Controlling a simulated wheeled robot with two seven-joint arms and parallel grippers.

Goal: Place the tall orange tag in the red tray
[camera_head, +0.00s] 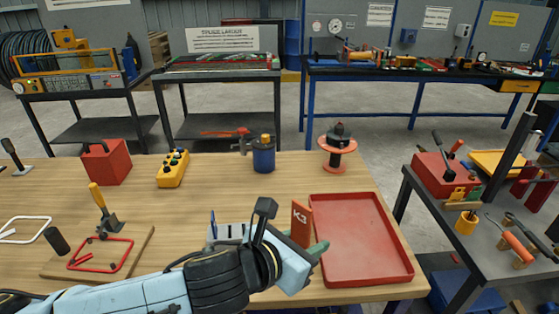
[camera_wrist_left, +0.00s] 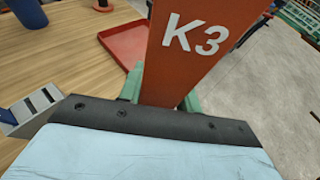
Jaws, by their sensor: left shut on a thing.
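The tall orange tag (camera_head: 301,222) is marked K3 and stands upright in my left gripper (camera_head: 318,248). It fills the middle of the left wrist view (camera_wrist_left: 203,45), between green fingers (camera_wrist_left: 160,90) that are shut on it. The red tray (camera_head: 362,240) lies empty on the wooden table, just right of the tag in the head view. Its corner shows behind the tag in the left wrist view (camera_wrist_left: 124,43). The tag is beside the tray's left edge; its lower end is hidden by my gripper. My right gripper is in neither view.
A grey slotted holder (camera_head: 228,232) stands left of the tag, partly behind my arm. A blue pot (camera_head: 263,158), a reddish spool (camera_head: 337,152) and a yellow control box (camera_head: 173,169) stand farther back. A board (camera_head: 130,247) with a red bent bar lies at left.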

